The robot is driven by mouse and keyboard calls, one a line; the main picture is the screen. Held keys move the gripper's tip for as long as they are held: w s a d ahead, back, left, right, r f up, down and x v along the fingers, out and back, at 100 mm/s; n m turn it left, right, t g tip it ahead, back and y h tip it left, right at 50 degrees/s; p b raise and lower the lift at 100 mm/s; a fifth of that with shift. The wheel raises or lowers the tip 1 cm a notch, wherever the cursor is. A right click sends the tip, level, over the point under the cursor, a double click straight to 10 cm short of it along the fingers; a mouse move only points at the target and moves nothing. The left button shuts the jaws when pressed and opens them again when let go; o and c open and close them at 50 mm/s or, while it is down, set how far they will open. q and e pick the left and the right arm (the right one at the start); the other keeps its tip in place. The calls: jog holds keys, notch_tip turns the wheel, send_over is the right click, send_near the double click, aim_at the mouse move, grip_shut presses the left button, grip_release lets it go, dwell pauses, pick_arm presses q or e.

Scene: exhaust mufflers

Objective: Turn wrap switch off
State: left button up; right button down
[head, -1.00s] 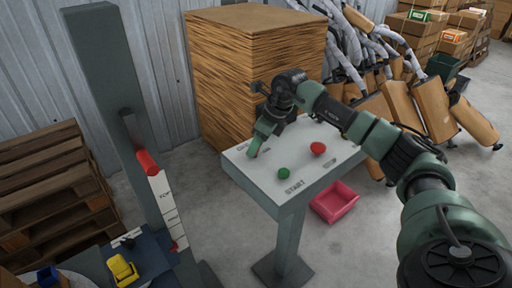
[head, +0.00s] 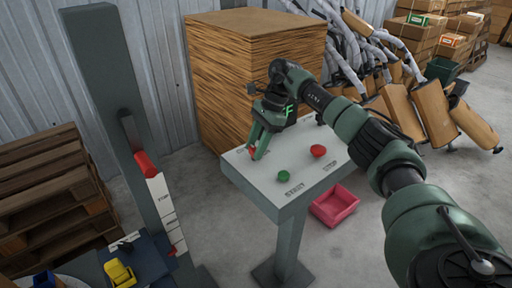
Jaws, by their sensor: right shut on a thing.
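The control panel (head: 297,198) is a white-topped stand on a grey post. It carries a green button (head: 284,176) beside the word START and a red button (head: 318,151) beside the word STOP. My right gripper (head: 254,152) is at the panel's back left corner, pointing down, shut on a small red switch (head: 252,150). The fingers hide most of the switch, so its position cannot be told. Printed lettering by the switch is partly covered. My left gripper is not in view.
A tall column with a red handle (head: 146,163) stands left of the panel. A large cardboard-like stack (head: 240,75) is close behind the gripper. A pink bin (head: 334,206) sits on the floor right of the post. Mufflers (head: 405,115) lie at the back right.

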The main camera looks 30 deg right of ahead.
jog(key=shift+w+n+g, duration=0.1)
jog(key=shift+n+g, duration=0.4)
jog(key=shift+n, duration=0.6)
jog(key=c, duration=0.9)
grip_release()
jog(key=shift+b+v, duration=0.6)
jog(key=shift+v, duration=3.3)
